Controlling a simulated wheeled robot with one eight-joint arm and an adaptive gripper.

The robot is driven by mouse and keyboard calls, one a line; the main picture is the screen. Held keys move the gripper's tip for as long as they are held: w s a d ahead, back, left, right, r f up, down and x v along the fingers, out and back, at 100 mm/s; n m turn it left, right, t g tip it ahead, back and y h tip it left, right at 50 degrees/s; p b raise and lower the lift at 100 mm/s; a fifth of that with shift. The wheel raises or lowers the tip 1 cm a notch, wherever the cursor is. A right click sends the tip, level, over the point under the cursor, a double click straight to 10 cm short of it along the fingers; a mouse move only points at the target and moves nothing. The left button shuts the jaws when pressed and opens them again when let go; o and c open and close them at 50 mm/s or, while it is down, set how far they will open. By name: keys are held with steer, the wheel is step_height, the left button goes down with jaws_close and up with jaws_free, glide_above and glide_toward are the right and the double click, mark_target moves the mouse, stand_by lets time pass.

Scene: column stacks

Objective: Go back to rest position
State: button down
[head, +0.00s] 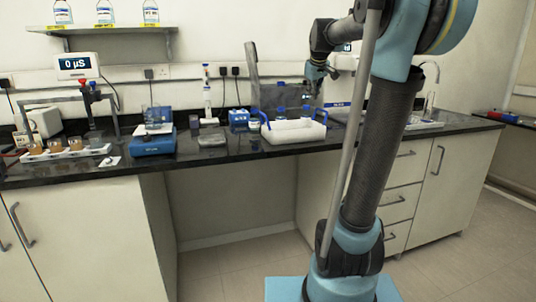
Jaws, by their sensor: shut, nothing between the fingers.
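My gripper (322,90) shows small in the head view, at the end of my arm, in front of the back wall and above the right part of the dark bench (225,157). It points downward and is shut, with nothing seen in it. A white tray with blue handles (292,132) stands on the bench, below and left of the gripper. Blue-capped bottles (281,113) are behind the tray. My arm hides part of the bench on the right.
A blue device (153,143), a rack with small beakers (64,153) and a display reading 0 µS (77,67) stand at left. A shelf (101,29) holds bottles. A sink tap (430,85) is at right. The floor under the bench's middle is clear.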

steer(key=s+f+m+g, duration=0.2)
steer(key=s+f+m, duration=0.1)
steer(key=s+f, duration=1.4)
steer(key=s+f+m+g, duration=0.3)
steer(key=s+f, duration=1.4)
steer(key=s, duration=0.5)
steer(key=shift+s+d+f, duration=0.15)
steer(key=shift+s+d, duration=0.15)
steer(key=shift+s, duration=0.1)
